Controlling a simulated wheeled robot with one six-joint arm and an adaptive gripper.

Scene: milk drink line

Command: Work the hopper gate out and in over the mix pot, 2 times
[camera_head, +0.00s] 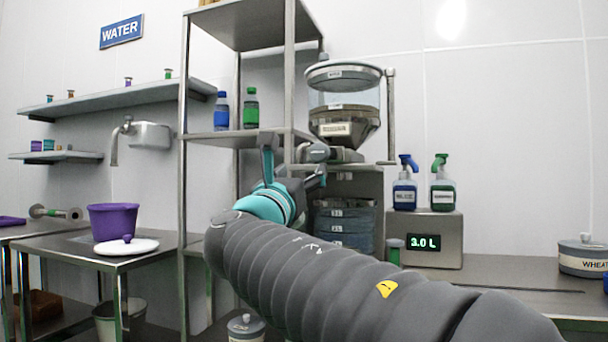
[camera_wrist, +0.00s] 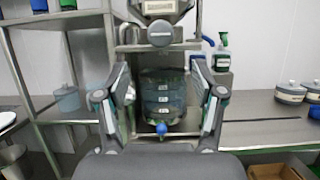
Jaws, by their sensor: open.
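The hopper (camera_head: 343,98), a clear bin with a grey lid and tapered metal base, stands above the mix pot. Its gate (camera_head: 316,153) has a round grey front end under the base, which also shows at the top of the wrist view (camera_wrist: 160,34). The mix pot (camera_head: 345,224) is clear, blue-tinted and marked with labels; in the wrist view the pot (camera_wrist: 162,92) has a blue tap. My gripper (camera_head: 293,168) is open and empty. In the wrist view its fingers (camera_wrist: 160,85) stand either side of the pot, with the gate end above. I cannot tell the exact distance to the gate.
A steel shelf rack (camera_head: 186,150) stands close left of my gripper. A scale box (camera_head: 435,240) reading 3.0 L carries two spray bottles at right. A purple bucket (camera_head: 113,220) is on the left table. A crank post (camera_head: 391,115) stands right of the hopper.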

